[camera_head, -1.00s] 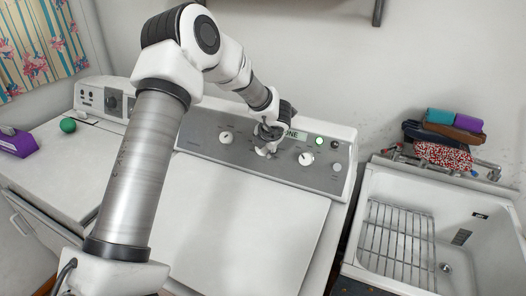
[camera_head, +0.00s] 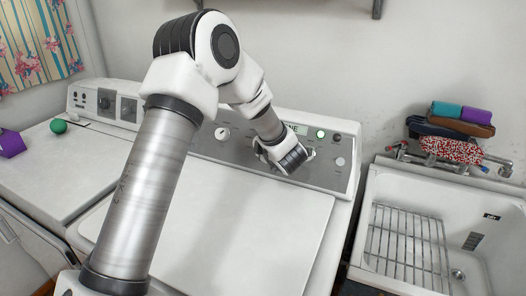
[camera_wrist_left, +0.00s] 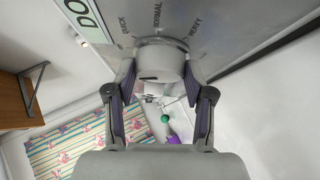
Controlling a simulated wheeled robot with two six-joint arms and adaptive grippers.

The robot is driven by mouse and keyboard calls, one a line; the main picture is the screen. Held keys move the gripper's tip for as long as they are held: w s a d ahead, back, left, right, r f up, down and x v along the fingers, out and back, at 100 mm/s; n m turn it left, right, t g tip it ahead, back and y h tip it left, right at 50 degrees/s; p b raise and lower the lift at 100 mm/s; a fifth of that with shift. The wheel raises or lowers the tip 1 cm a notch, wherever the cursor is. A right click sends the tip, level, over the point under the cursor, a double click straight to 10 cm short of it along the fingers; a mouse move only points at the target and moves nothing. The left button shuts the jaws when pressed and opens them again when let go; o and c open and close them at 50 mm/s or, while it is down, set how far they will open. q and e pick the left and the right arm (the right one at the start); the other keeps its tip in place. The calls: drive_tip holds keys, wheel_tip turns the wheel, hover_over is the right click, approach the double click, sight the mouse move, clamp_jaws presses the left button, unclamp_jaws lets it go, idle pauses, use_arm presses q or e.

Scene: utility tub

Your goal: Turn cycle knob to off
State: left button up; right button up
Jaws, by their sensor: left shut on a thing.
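The cycle knob (camera_wrist_left: 158,64) is a round pale knob on the grey control panel (camera_head: 240,150). In the left wrist view, QUICK, NORMAL and HEAVY are printed around its far side. A short dark mark shows on its near edge; no OFF label is readable. My left gripper (camera_wrist_left: 160,72) is shut on this knob, one finger on each side. In the head view my left gripper (camera_head: 309,156) is at the right part of the panel and hides the knob.
Another knob (camera_head: 222,133) is on the panel's left. A sink with a rack (camera_head: 405,240) stands right. A green ball (camera_head: 58,126) lies on the left machine.

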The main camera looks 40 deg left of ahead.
use_arm(q)
drive_tip(key=m+t+b, duration=0.1)
drive_tip(key=m, duration=0.1)
drive_tip(key=m+t+y+b, duration=0.1)
drive_tip(key=m, duration=0.1)
drive_tip(key=shift+s+f+b, duration=0.1)
drive_tip(key=shift+f+b, duration=0.2)
drive_tip(key=shift+f, duration=0.05)
drive_tip(key=shift+r+m+t+b, duration=0.1)
drive_tip(key=shift+m+t+b, duration=0.4)
drive_tip(key=shift+m, duration=0.4)
drive_tip(key=shift+r+t, duration=0.1)
drive_tip(key=shift+t, duration=0.2)
drive_tip(key=o, duration=1.2)
drive_tip(key=shift+a, duration=0.1)
drive_tip(key=shift+w+a+f, duration=0.1)
drive_tip(key=shift+w+f, duration=0.1)
drive_tip(key=shift+f, duration=0.05)
drive_tip(key=v, duration=1.2)
drive_tip(key=shift+r, duration=0.1)
